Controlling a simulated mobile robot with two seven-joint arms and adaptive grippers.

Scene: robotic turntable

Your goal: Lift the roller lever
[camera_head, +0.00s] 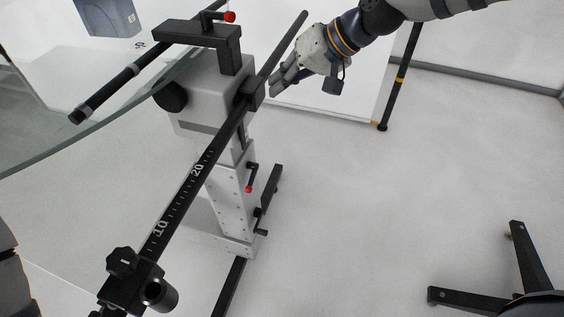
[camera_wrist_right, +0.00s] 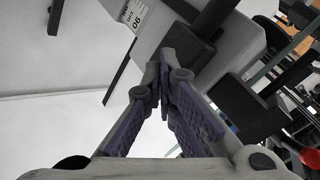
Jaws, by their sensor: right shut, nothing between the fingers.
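A grey machine post carries a black lever with a red knob (camera_head: 229,16) at its top and a smaller red-knobbed crank (camera_head: 249,182) on its side. A black rod (camera_head: 105,92) reaches out left from the top. I cannot tell which of these is the roller lever. My right gripper (camera_head: 275,87) is just right of the post's head, near the long black bar, shut and empty. In the right wrist view its fingertips (camera_wrist_right: 162,66) meet close in front of a black block (camera_wrist_right: 187,45); contact cannot be told. My left gripper is not in view.
A long black scaled bar (camera_head: 196,170) slants across the post, with a black clamp (camera_head: 130,282) at its lower end. A glass disc edge (camera_head: 60,150) curves at left. Black legs (camera_head: 480,298) stand at lower right. The floor between is clear.

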